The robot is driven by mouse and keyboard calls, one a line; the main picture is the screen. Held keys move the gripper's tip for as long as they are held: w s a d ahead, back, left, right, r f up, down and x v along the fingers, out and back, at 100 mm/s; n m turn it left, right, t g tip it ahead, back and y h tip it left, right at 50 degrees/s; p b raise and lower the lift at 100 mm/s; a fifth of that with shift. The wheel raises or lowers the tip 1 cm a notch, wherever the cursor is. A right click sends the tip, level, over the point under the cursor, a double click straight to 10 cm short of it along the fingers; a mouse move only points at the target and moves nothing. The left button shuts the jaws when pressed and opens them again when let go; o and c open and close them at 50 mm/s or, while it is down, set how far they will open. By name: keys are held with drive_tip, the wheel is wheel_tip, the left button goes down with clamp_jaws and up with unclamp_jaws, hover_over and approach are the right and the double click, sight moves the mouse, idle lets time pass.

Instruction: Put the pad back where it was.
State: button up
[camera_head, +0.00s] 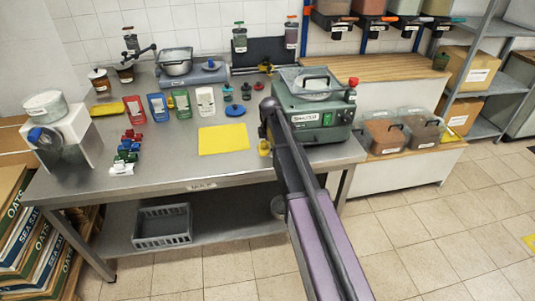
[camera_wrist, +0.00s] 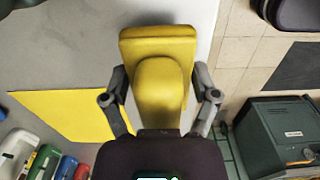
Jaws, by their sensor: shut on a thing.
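My gripper (camera_wrist: 162,98) is shut on a yellow pad (camera_wrist: 158,45), a block with a rounded raised part, seen from above in the wrist view. The fingers press on its two sides. In the head view a small yellow part of it (camera_head: 264,148) shows beside my arm, near the table's front edge, left of the green machine. My arm hides most of the gripper there. A flat yellow square sheet (camera_head: 223,138) lies on the steel table left of the pad; it also shows in the wrist view (camera_wrist: 68,110). I cannot tell the pad's height above the table.
The green machine (camera_head: 313,112) with a clear lid stands close on the right. Coloured containers (camera_head: 182,104), a blue disc (camera_head: 235,110) and a flat yellow piece (camera_head: 108,108) lie farther back and left. A white machine (camera_head: 65,140) stands at the left end. Bare steel table (camera_head: 165,160) lies left of the sheet.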

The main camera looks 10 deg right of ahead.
drive_tip(key=shift+w+a, duration=0.1)
drive_tip(key=shift+w, duration=0.25)
drive_tip(key=shift+w+a+f+b, duration=0.1)
drive_tip(key=shift+w+f+b, duration=0.2)
drive_tip(key=shift+f+b, duration=1.55)
drive_tip(key=shift+f, duration=0.15)
drive_tip(key=o, duration=0.9)
drive_tip(key=shift+o, duration=0.2)
wheel_tip(320, 180, up, 12)
drive_tip(key=p, duration=1.2)
drive_tip(key=shift+r, duration=0.2)
